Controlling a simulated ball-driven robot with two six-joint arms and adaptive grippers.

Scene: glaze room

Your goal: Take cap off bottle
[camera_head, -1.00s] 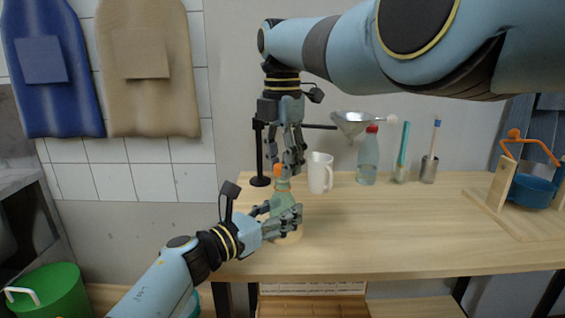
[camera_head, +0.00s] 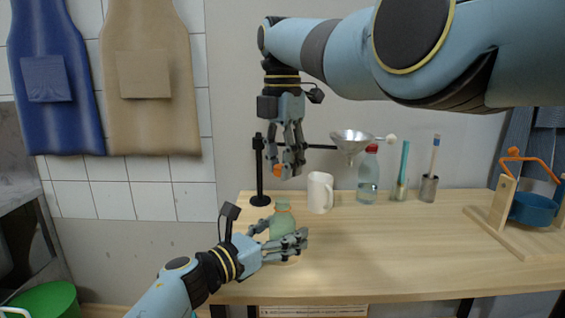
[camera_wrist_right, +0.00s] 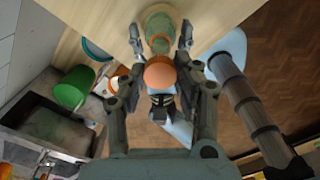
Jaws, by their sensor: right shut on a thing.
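The orange cap (camera_head: 278,170) is pinched between the fingertips of my right gripper (camera_head: 288,168), clear above the bottle. In the right wrist view the cap (camera_wrist_right: 159,73) shows as a round orange top between the fingers. The green bottle (camera_head: 282,222) stands upright on the wooden table (camera_head: 400,245), its neck bare. It also shows in the right wrist view (camera_wrist_right: 160,28). My left gripper (camera_head: 280,238) has a finger on either side of the bottle's body. Its fingers look apart from the glass, with narrow gaps in the right wrist view. Part of the bottle's lower body is hidden by them.
A white mug (camera_head: 320,192) stands close right of the bottle. Behind are a stand with a funnel (camera_head: 352,142), a clear bottle with a red cap (camera_head: 368,178) and two brush holders. A wooden stand with a blue pot (camera_head: 534,208) is at right. The table's front right is clear.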

